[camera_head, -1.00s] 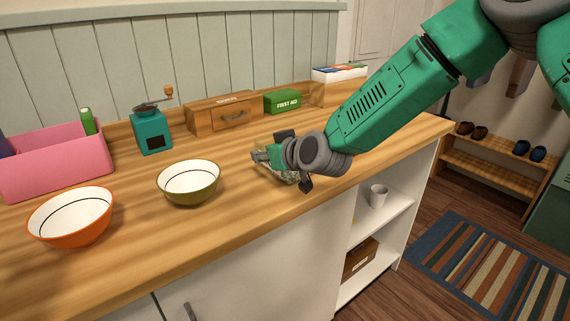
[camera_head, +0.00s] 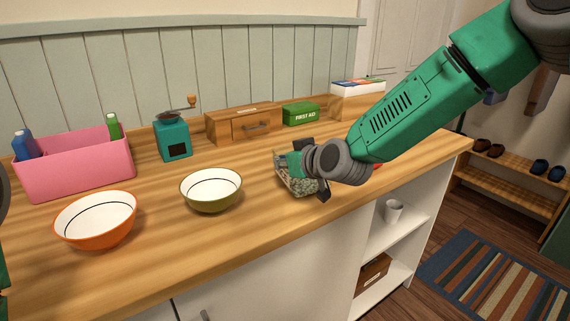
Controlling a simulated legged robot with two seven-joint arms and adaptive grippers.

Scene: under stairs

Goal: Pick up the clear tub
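The clear tub (camera_head: 286,181) stands on the wooden counter, right of the olive bowl. It is see-through, with speckled contents showing inside, and is partly hidden by my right gripper. My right gripper (camera_head: 312,170) is over the tub, with one dark finger at its far side and the other at its near right side. The wrist hides the space between the fingers, so I cannot tell whether they press on the tub. The tub appears to rest on the counter. My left gripper is out of view; only a sliver of my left arm shows at the left edge.
An olive bowl (camera_head: 211,190) and an orange bowl (camera_head: 96,220) stand left of the tub. Behind are a pink bin (camera_head: 75,168) with bottles, a teal grinder (camera_head: 173,140), a wooden drawer box (camera_head: 225,127) and a green first aid box (camera_head: 301,115). The counter's front edge is close.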

